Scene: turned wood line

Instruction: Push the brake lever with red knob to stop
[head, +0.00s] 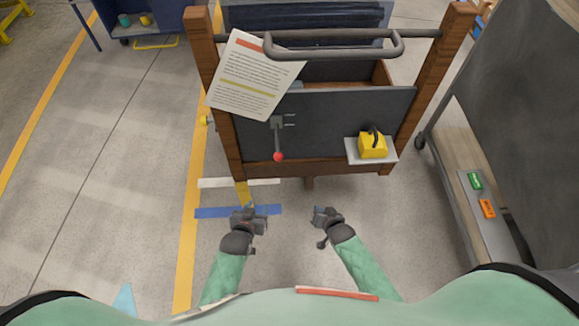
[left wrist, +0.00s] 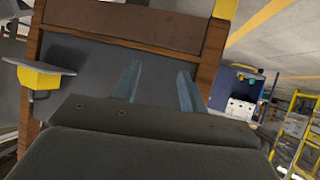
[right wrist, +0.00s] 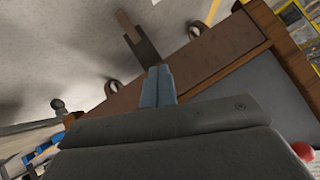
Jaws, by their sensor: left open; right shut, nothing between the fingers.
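The brake lever (head: 277,138) is a dark arm hanging down on the grey front panel of a wood-framed cart (head: 232,130). Its red knob (head: 278,156) is at the lower end, near the bottom wooden rail. The red knob also shows at the lower right edge in the right wrist view (right wrist: 303,151). My left gripper (head: 262,219) is open and empty, in front of the cart and below left of the knob. My right gripper (head: 320,213) is shut and empty, below right of the knob. Both are apart from the lever.
A yellow block (head: 371,146) with a dark handle sits on a small shelf at the cart's right. A paper sheet (head: 252,78) hangs at its upper left, beside a grey push bar (head: 330,52). A grey board (head: 510,110) stands right. Floor at left is clear.

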